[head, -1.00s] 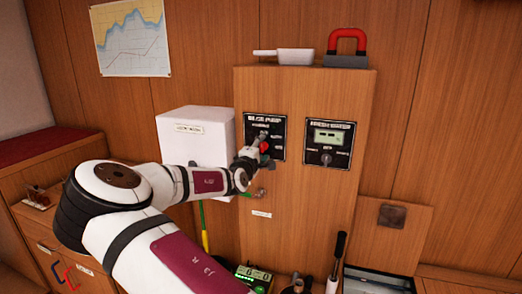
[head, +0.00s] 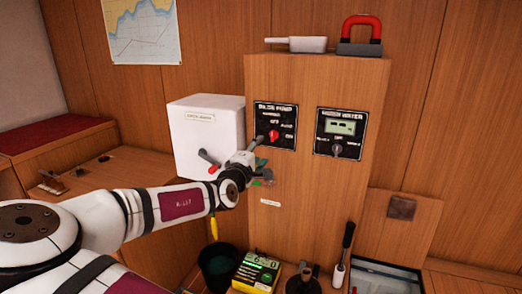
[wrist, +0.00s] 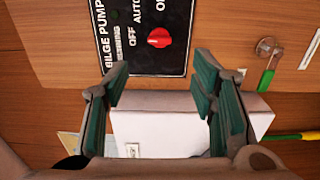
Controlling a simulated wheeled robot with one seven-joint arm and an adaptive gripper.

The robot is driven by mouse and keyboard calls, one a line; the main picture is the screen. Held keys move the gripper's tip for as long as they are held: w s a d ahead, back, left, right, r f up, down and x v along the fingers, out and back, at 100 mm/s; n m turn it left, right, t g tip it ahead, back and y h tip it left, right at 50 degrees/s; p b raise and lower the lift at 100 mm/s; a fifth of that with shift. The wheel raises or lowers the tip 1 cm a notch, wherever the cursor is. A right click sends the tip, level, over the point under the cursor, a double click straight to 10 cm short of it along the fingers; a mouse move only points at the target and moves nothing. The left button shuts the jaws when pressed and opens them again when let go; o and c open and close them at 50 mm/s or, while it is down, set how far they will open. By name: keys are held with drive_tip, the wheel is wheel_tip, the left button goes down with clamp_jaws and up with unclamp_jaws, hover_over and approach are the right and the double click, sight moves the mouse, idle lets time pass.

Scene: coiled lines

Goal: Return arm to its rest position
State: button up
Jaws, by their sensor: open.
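My gripper (head: 262,168) is open and empty in front of the wooden cabinet, just below and left of the black bilge pump panel (head: 283,115). In the wrist view its green-padded fingers (wrist: 160,88) stand wide apart, with nothing between them but the white box behind. The panel's red knob (head: 273,135) is clear of the fingers and also shows in the wrist view (wrist: 159,37). My arm stretches from the lower left across the head view, bent at the elbow.
A white box (head: 190,120) with a red-handled lever (head: 209,162) is left of the gripper. A green-handled fitting (wrist: 267,75) is close by. A black bucket (head: 218,265), a yellow-green device (head: 257,270) and a tool handle (head: 343,255) stand below.

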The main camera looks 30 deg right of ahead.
idle(0.4)
drive_tip(key=s+d+f+m+g+y+p, duration=0.1)
drive_tip(key=s+d+f+m+g+y, duration=0.2)
drive_tip(key=s+f, duration=0.4)
drive_tip(key=s+a+f+m+g+y+p, duration=0.2)
drive_tip(key=s+a+f+m+g+y, duration=0.15)
drive_tip(key=s+a+y, duration=0.35)
drive_tip(key=s+a+r+m+y+p, duration=0.1)
drive_tip(key=s+a+r+y+p, duration=0.35)
drive_tip(key=s+a+r, duration=0.9)
drive_tip(key=s+r, duration=0.4)
drive_tip(key=s, duration=0.2)
drive_tip(key=s+r, duration=0.5)
drive_tip(key=s, duration=0.3)
drive_tip(key=shift+s+a, duration=0.25)
drive_tip(key=shift+a, duration=0.1)
